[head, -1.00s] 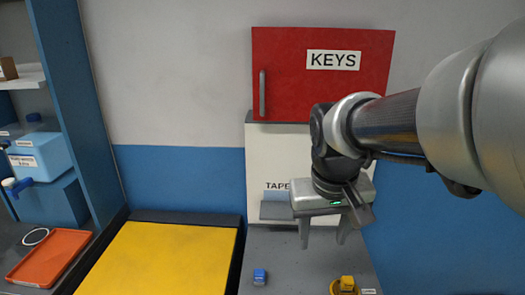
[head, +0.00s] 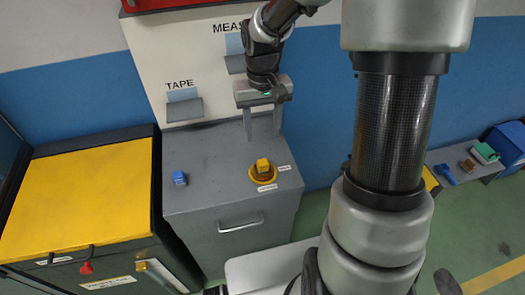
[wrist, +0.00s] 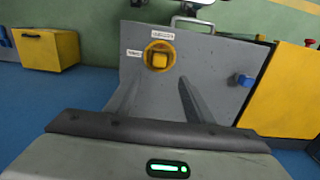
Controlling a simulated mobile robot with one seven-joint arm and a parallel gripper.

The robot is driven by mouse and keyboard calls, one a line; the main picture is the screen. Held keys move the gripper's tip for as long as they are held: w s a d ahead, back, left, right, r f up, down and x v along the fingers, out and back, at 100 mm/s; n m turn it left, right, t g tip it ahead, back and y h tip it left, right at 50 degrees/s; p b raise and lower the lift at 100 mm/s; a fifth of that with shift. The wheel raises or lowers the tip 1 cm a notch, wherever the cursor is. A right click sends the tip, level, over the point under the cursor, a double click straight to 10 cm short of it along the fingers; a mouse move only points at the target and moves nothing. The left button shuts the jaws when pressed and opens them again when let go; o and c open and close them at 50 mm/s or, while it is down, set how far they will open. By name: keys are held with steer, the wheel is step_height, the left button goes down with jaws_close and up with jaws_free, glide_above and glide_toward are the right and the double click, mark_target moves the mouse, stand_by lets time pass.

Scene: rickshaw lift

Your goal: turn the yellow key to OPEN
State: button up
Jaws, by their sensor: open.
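The yellow key (head: 263,166) stands on a round yellow base on top of a grey cabinet (head: 215,190). Two small white labels lie beside the base, one at its right and one at its front in the head view; their words are too small to read. The key also shows in the wrist view (wrist: 159,60), beyond the fingertips. My gripper (head: 262,136) points down with its two fingers apart and nothing between them. It is above the cabinet top, apart from the key; in the wrist view my gripper (wrist: 160,84) has the key roughly centred ahead.
A small blue block (head: 179,178) sits on the cabinet's left side. A white board (head: 150,60) with TAPE and MEAS... holders stands behind. A yellow-topped unit (head: 75,195) is at left. At right, a low shelf (head: 465,165) carries small items.

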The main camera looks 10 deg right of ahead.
mark_target(263, 161)
step_height(263, 161, down, 12)
stand_by(0.4)
steer(key=c, duration=1.1)
steer(key=shift+r+n+p, duration=0.15)
steer(key=shift+n+p, duration=0.25)
steer(key=shift+n, duration=1.4)
